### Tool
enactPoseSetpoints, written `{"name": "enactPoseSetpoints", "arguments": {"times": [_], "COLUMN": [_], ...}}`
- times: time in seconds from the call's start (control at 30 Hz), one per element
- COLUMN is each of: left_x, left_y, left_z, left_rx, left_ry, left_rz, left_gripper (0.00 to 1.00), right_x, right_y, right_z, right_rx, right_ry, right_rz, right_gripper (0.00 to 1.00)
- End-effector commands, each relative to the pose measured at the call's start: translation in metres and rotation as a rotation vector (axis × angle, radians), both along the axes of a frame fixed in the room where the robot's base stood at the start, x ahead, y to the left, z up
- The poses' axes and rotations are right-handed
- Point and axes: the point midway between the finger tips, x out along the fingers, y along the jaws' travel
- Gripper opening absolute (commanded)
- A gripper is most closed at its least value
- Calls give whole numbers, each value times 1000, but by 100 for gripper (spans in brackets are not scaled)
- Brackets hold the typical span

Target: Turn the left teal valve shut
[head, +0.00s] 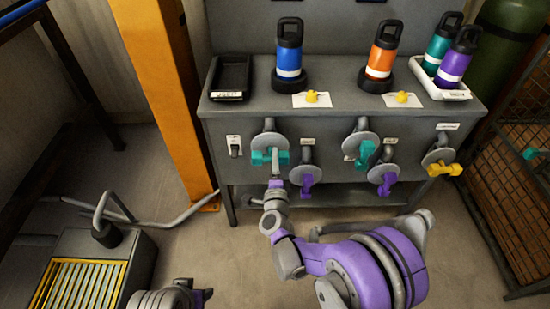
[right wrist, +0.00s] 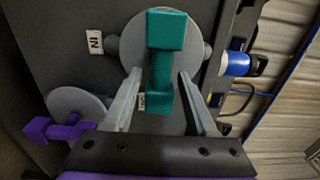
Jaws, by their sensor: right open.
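The left teal valve (head: 262,157) is on the front of the grey bench, its bar handle lying crosswise in the head view. In the right wrist view the teal handle (right wrist: 166,40) stands over a round grey flange. My right gripper (head: 275,163) is at this valve. In the right wrist view its two fingers (right wrist: 160,74) are spread apart, one on each side of the handle's near end, with gaps visible. A second teal valve (head: 365,152) is further right, its handle tilted. My left gripper does not show clearly.
Purple valves (head: 306,178) (head: 384,181) hang lower, the first close beside my right gripper. A yellow valve (head: 444,169) is at the far right. Bottles, including a blue one (head: 289,50), stand on the bench top. An orange post (head: 165,90) rises left of the bench.

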Motion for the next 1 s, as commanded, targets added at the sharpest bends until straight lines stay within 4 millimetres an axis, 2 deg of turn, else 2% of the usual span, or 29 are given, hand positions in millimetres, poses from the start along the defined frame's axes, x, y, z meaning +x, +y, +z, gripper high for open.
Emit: {"name": "enactPoseSetpoints", "arguments": {"times": [0.3,0.5,0.67,1.0], "left_x": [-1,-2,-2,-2], "left_y": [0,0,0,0], "left_z": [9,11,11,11], "left_rx": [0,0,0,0], "left_ry": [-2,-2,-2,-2], "left_rz": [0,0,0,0], "left_gripper": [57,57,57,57], "right_x": [-64,-90,-96,-95], "right_y": [1,0,0,0], "right_z": [1,1,1,0], "right_rx": [2,2,1,1], "right_ry": [0,0,0,0], "right_rz": [2,1,0,0], "right_gripper": [57,57,57,57]}}
